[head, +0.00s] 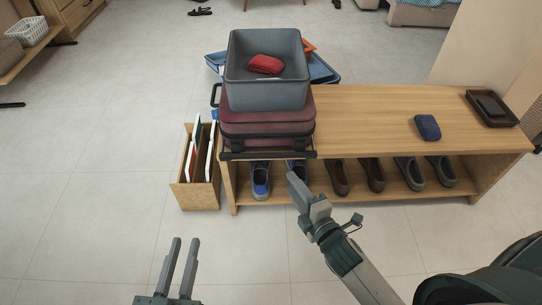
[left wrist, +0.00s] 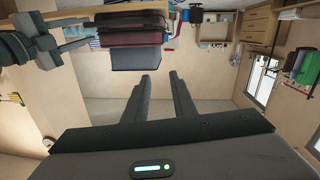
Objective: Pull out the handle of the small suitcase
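The small suitcase (head: 268,128) is maroon with dark trim and lies flat on the left end of the wooden bench. A grey bin (head: 266,92) rests on top of it. A dark bar (head: 268,155) runs along its front lower edge, and a black loop (head: 215,95) sticks out on its left side. The suitcase also shows in the upside-down left wrist view (left wrist: 130,32). My left gripper (head: 185,240) is open and empty, over the floor in front of the bench. My right gripper (head: 304,188) is just in front of the suitcase's right front corner; its finger gap is unclear.
A red folded cloth (head: 266,64) lies in the bin. The bench (head: 370,120) carries a blue pouch (head: 427,127) and dark trays (head: 492,107), with several shoes below. A wooden file box (head: 197,190) stands left of the bench. The front floor is clear.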

